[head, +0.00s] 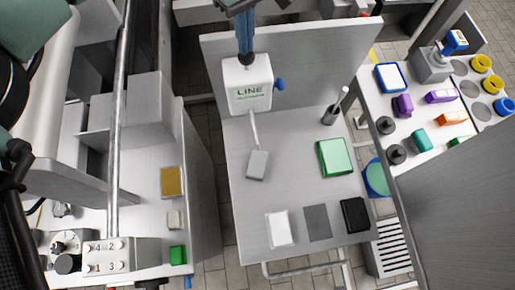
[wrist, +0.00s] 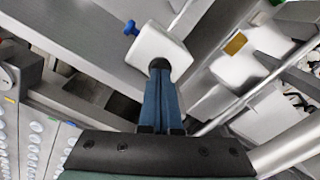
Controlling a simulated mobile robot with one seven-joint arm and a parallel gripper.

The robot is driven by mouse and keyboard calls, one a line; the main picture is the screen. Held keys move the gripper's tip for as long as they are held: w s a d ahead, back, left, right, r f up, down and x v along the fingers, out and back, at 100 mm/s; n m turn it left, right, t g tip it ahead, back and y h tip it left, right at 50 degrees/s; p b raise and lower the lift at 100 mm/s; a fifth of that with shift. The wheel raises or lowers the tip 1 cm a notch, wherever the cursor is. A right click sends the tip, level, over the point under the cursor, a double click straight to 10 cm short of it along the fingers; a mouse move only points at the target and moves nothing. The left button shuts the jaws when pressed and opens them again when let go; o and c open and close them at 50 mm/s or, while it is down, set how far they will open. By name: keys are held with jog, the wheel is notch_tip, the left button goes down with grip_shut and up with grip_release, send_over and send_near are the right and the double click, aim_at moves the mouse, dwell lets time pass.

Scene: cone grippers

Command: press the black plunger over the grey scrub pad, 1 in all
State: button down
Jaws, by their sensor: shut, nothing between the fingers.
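A white dispenser box (head: 247,84) with the word LINE and a blue side knob stands at the back of the grey table. The black plunger (wrist: 159,64) shows on top of the white box in the wrist view. My gripper (head: 247,56) has blue fingers, shut and empty, pointing down over the box top. It also shows in the wrist view (wrist: 161,74), with the tips at the plunger. I cannot tell whether they touch.
On the table are a green sponge (head: 336,157), a white pad (head: 279,229), a dark grey flat pad (head: 317,222), a black pad (head: 354,215) and a dark holder with a stick (head: 335,108). A panel rises behind the dispenser. A cluttered side counter (head: 425,110) stands at right.

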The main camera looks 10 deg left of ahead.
jog(key=shift+f+b, duration=0.75)
jog(key=shift+f, duration=0.4)
jog(key=shift+r, duration=0.2)
jog(key=shift+r+p, duration=1.05)
jog(key=shift+r, duration=0.3)
jog(key=shift+r, duration=0.15)
notch_tip(320, 180, up, 6)
jog(key=p, duration=0.4)
